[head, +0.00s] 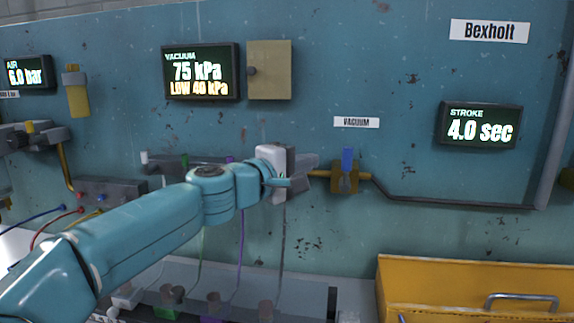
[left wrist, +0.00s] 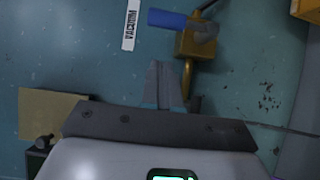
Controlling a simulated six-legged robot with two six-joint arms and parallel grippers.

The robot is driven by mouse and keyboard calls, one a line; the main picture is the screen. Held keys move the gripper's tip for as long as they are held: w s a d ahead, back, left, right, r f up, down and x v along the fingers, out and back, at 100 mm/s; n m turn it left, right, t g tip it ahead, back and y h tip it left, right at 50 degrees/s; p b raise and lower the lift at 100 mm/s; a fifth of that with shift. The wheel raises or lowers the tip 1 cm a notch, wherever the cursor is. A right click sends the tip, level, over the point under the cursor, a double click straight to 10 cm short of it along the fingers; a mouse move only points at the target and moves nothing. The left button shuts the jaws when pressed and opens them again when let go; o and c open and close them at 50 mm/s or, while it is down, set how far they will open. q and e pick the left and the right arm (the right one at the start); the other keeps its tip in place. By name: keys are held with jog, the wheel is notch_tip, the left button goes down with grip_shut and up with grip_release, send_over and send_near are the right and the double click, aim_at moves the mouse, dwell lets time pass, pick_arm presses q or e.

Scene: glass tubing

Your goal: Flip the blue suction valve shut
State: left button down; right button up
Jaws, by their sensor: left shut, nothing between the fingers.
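The suction valve has a brass body (head: 345,181) on the teal wall under the VACUUM label (head: 356,122). Its blue handle (head: 347,160) stands upright, across the horizontal pipe. In the left wrist view the valve body (left wrist: 196,42) is just beyond the fingertips, and the blue handle (left wrist: 167,19) points left toward the label. My left gripper (head: 312,174) is shut and empty, just left of the valve, at about body height, below the handle's top. Its fingers also show in the left wrist view (left wrist: 167,78). Whether they touch the pipe is unclear. My right gripper is out of view.
A dark pipe (head: 450,203) runs right from the valve. A yellow box (head: 450,270) with a grey handle stands below right. A tan box (head: 269,70) and screens are on the wall above. Wall space right of the blue handle looks clear.

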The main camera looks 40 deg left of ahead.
aim_at(346, 165)
pick_arm(q)
jog(key=w+d, duration=0.3)
jog(key=shift+w, duration=0.2)
jog(key=shift+a, duration=0.1)
